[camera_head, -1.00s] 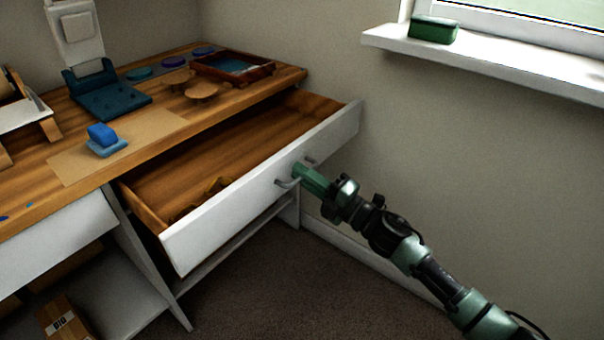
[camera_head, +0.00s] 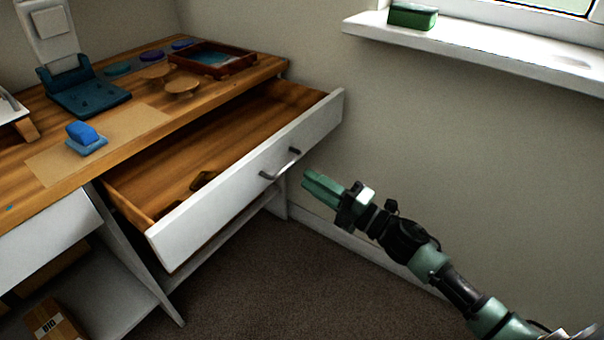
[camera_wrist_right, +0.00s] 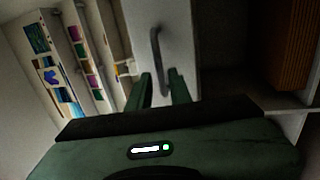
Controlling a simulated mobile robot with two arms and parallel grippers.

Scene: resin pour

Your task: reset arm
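My right gripper (camera_head: 312,184) is just in front of the open drawer (camera_head: 190,222), apart from its grey handle (camera_head: 280,164). In the right wrist view its two green fingers (camera_wrist_right: 160,86) stand apart with nothing between them. The handle (camera_wrist_right: 156,52) shows there beyond the fingertips, on the white drawer front. My right arm reaches in from the lower right of the head view. My left gripper is in neither view.
The drawer stands pulled out from the wooden desk and holds a small brown item (camera_head: 203,180). On the desk are a blue block (camera_head: 82,132) and a framed tray (camera_head: 212,58). A windowsill (camera_head: 470,48) with a green box (camera_head: 412,16) is at upper right. Carpet below is clear.

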